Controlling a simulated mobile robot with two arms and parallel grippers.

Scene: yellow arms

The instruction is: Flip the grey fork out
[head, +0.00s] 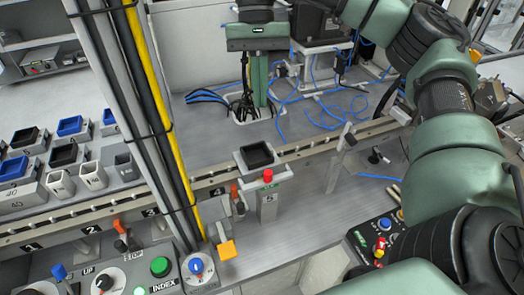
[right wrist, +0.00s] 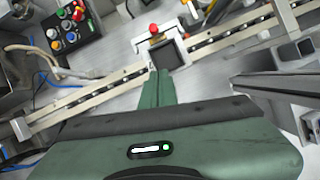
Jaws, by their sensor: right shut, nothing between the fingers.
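I cannot clearly make out which part is the grey fork. A pale grey frame (head: 281,172) sits around a black tray (head: 258,155) on the rail, above a post marked 5, and may be it. The frame also shows in the right wrist view (right wrist: 143,43). A grey upright lever (head: 346,138) stands right of it. My right gripper (head: 261,104) is shut and empty, its green fingers pointing down behind the rail. In the right wrist view its shut fingertips (right wrist: 156,72) appear just below the tray (right wrist: 166,57). My left gripper is out of view.
A red button (head: 268,176) stands in front of the tray. A grey rail (head: 312,148) crosses the table. Upright pipes and a yellow cable (head: 157,100) stand at left. Control panels (head: 377,240) lie at the front. Blue cables (head: 310,95) lie at the back.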

